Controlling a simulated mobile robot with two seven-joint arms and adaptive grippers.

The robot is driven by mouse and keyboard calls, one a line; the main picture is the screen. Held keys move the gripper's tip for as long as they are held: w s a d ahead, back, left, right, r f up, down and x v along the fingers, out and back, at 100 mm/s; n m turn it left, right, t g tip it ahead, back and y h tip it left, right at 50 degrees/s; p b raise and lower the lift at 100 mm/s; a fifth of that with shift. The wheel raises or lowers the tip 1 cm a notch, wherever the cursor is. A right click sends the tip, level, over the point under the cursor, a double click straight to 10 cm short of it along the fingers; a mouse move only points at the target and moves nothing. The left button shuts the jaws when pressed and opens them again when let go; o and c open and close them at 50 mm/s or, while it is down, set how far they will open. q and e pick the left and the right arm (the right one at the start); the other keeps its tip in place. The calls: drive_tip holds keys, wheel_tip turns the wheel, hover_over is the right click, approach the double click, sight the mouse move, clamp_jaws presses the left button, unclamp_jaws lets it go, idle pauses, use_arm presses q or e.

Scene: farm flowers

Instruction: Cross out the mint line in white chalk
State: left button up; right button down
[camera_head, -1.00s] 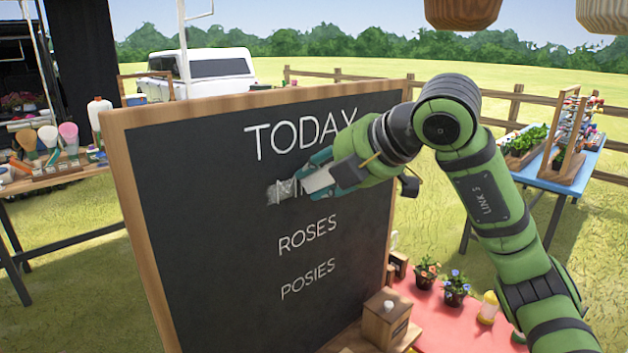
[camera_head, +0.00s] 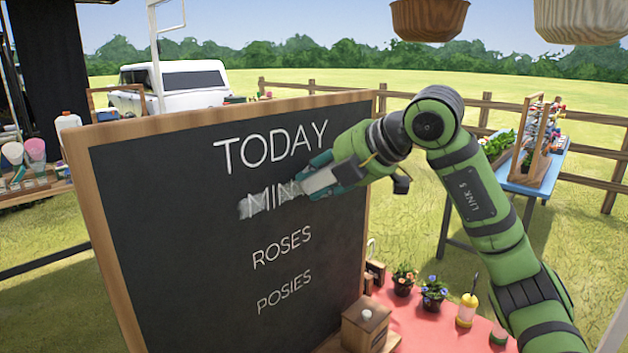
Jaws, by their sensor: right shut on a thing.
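The chalkboard (camera_head: 180,250) stands upright in a wooden frame, with TODAY, MINT, ROSES and POSIES lettered in white. The mint line (camera_head: 262,197) has a whitish chalk smear over its left part, and the letters MIN still show through it. My right gripper (camera_head: 312,182) is at the right part of that line and covers the end of the word. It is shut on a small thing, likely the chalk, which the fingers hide. I cannot tell whether it touches the board. My left gripper is not in view.
A wooden box (camera_head: 366,328) with a white knob stands by the board's lower right corner. Potted flowers (camera_head: 434,292) and a yellow bottle (camera_head: 467,309) stand on the red tabletop (camera_head: 410,318). Planters hang at the top right. The air before the board's left half is clear.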

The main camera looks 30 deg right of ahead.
drive_tip(key=shift+s+a, duration=0.45)
drive_tip(key=shift+a, duration=0.8)
drive_tip(key=shift+s+a, duration=0.45)
drive_tip(key=shift+a, duration=0.75)
drive_tip(key=shift+s+a, duration=0.45)
drive_tip(key=shift+a, duration=0.8)
drive_tip(key=shift+s+a, duration=0.3)
drive_tip(key=shift+a, duration=0.55)
drive_tip(key=shift+s+a, duration=0.35)
drive_tip(key=shift+a, duration=0.5)
drive_tip(key=shift+s+a, duration=0.3)
drive_tip(key=shift+a, duration=0.55)
drive_tip(key=shift+d, duration=0.1)
drive_tip(key=shift+s+d+b, duration=0.15)
drive_tip(key=shift+s+b, duration=0.3)
drive_tip(key=shift+b, duration=0.05)
drive_tip(key=shift+s+d+b, duration=0.25)
drive_tip(key=shift+s+d, duration=0.05)
drive_tip(key=shift+s, duration=0.5)
drive_tip(key=shift+s+d+b, duration=0.25)
drive_tip(key=shift+s, duration=0.55)
drive_tip(key=shift+s+d+b, duration=0.25)
drive_tip(key=shift+s+d, duration=0.05)
drive_tip(key=shift+s, duration=0.5)
drive_tip(key=shift+s, duration=0.1)
